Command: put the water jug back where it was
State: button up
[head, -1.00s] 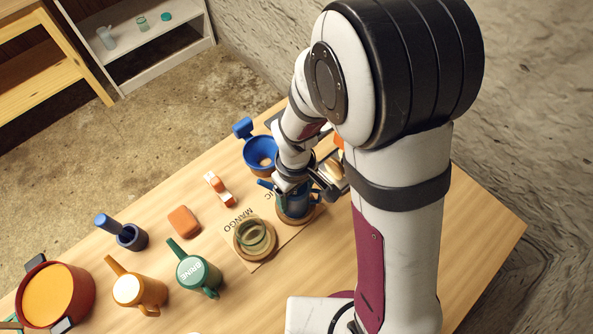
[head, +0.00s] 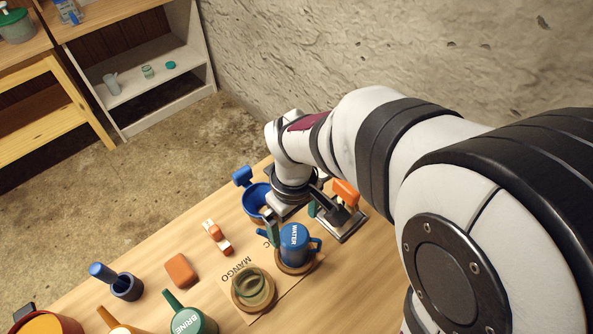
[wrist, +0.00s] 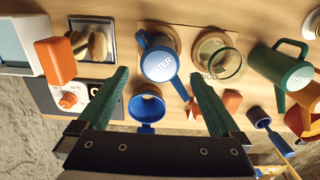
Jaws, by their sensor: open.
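The blue water jug (head: 295,240), with its white WATER lettering, stands upright on a round wooden coaster (head: 311,263) beside the MANGO card. It also shows in the wrist view (wrist: 158,66), beyond and between my fingertips. My gripper (head: 292,222) is open and empty behind the jug, with green fingers spread apart. In the wrist view my gripper (wrist: 157,85) has clear space between its fingers and does not appear to touch the jug.
A blue funnel (head: 257,196) is close to my gripper's left. A glass jar (head: 253,287) stands on the MANGO card (head: 288,290). The green BRINE jug (head: 190,318) and an orange block (head: 181,271) are farther left. A metal tray (wrist: 93,42) lies beside the jug in the wrist view.

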notch_tip(320, 180, up, 2)
jog(key=shift+d+r, duration=0.15)
jog(key=shift+r, duration=0.05)
jog(key=s+d+r+m+y, duration=0.1)
jog(key=s+d+r+m, duration=0.1)
jog(key=s+d+m, duration=0.2)
jog(key=s+d+r+m, duration=0.2)
jog(key=s+d+m, duration=0.2)
jog(key=s+m, duration=0.6)
jog(key=shift+d+r+m+y, duration=0.15)
jog(key=shift+r+m+y, duration=0.15)
jog(key=shift+r+y, duration=0.1)
